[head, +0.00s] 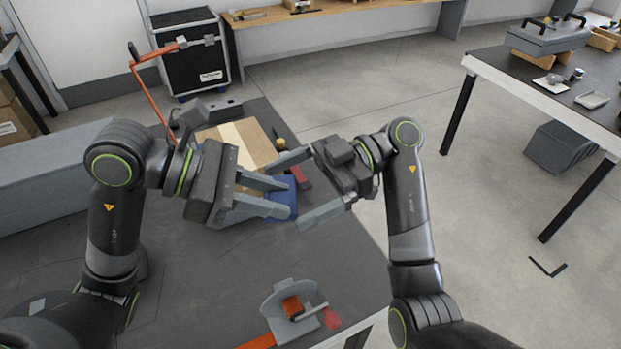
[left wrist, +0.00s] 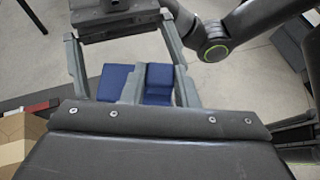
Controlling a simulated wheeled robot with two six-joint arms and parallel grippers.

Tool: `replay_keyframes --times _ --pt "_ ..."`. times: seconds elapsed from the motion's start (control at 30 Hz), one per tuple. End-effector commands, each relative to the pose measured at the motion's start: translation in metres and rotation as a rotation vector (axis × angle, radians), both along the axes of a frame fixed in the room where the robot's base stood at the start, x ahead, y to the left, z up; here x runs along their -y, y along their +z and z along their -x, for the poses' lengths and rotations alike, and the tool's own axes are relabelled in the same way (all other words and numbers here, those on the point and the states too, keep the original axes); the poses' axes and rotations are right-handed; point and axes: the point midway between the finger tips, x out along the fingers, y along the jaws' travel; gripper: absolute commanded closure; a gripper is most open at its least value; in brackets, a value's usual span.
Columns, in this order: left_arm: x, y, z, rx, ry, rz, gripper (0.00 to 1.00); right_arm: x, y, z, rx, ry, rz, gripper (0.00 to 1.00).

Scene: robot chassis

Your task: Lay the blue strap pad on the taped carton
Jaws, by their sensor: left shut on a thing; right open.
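The blue strap pad (head: 283,194) is held off the bench by my left gripper (head: 286,199), which is shut on it. In the left wrist view the blue pad (left wrist: 160,76) shows on both sides of a grey finger. My right gripper (head: 283,201) faces the left one, open, with one finger on each side of the pad; I cannot tell if it touches. It also shows in the left wrist view (left wrist: 130,70). The taped carton (head: 262,146), brown with a pale tape strip, lies on the bench behind my left gripper, partly hidden by it.
The dark bench (head: 330,258) has free room at its front. A red object (head: 300,177) lies beside the carton. A grey holder with orange parts (head: 288,310) sits at the front edge. An orange-red rod frame (head: 150,92) rises behind the left arm.

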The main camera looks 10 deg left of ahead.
Motion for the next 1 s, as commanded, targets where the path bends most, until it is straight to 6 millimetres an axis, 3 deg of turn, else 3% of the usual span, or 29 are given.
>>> replay_keyframes --times 0.23,0.5,0.53,0.7,1.0 --pt "0.0000 0.0001 0.0000 0.000 0.000 0.000 0.95 -0.0005 0.0000 0.0005 0.000 0.000 0.000 0.00" --pt "0.0001 0.0001 0.0001 0.000 0.000 0.000 0.95 -0.0004 0.0000 0.0003 0.000 0.000 0.000 0.34" --pt "0.0001 0.0001 0.0001 0.000 0.000 0.000 0.72 -0.0004 0.0001 0.0003 0.001 0.000 -0.001 0.36" --pt "0.0001 0.0001 0.0001 0.000 0.000 0.000 0.50 -0.0004 0.0001 0.0002 0.001 0.000 -0.001 0.41" --pt "-0.0003 0.0001 0.0001 0.000 0.000 0.000 0.48 -0.0004 0.0001 0.0002 0.001 0.000 -0.001 0.41"
